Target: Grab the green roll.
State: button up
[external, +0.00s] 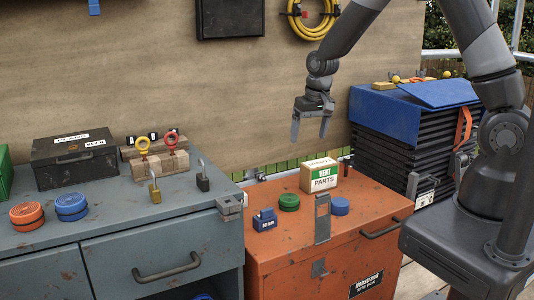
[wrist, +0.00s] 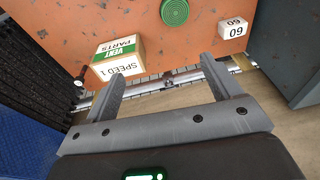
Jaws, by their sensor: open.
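The green roll (external: 289,202) lies flat on the orange box's lid, between a small dark blue block and a blue roll. It also shows at the top of the wrist view (wrist: 174,12) as a round green disc. My gripper (external: 312,138) hangs above the back of the orange box, open and empty, fingers pointing down. It is well above the green roll and apart from it. In the wrist view my gripper's two fingers (wrist: 165,84) are spread wide with nothing between them.
A cardboard parts box (external: 319,175) stands just behind the green roll. The blue roll (external: 339,206) is right of it, past a metal latch (external: 322,218). The dark blue block (external: 264,220) is left. Padlocks (external: 202,180) stand on the grey cabinet (external: 130,235).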

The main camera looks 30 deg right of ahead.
jog(key=a+f, duration=0.4)
jog(key=f, duration=0.7)
send_over(289, 197)
jog(key=shift+g+h, duration=0.3)
jog(key=f, duration=0.5)
jog(key=shift+s+d, duration=0.35)
jog(key=shift+s, duration=0.05)
jog(key=shift+w+a+f, duration=0.15)
jog(key=shift+a+f, duration=0.05)
jog(key=shift+f, duration=1.2)
jog(key=shift+w+a+f, duration=0.1)
jog(key=shift+a+f, duration=0.1)
jog(key=shift+f, duration=1.15)
jog(key=shift+c, duration=0.2)
jog(key=c, duration=1.1)
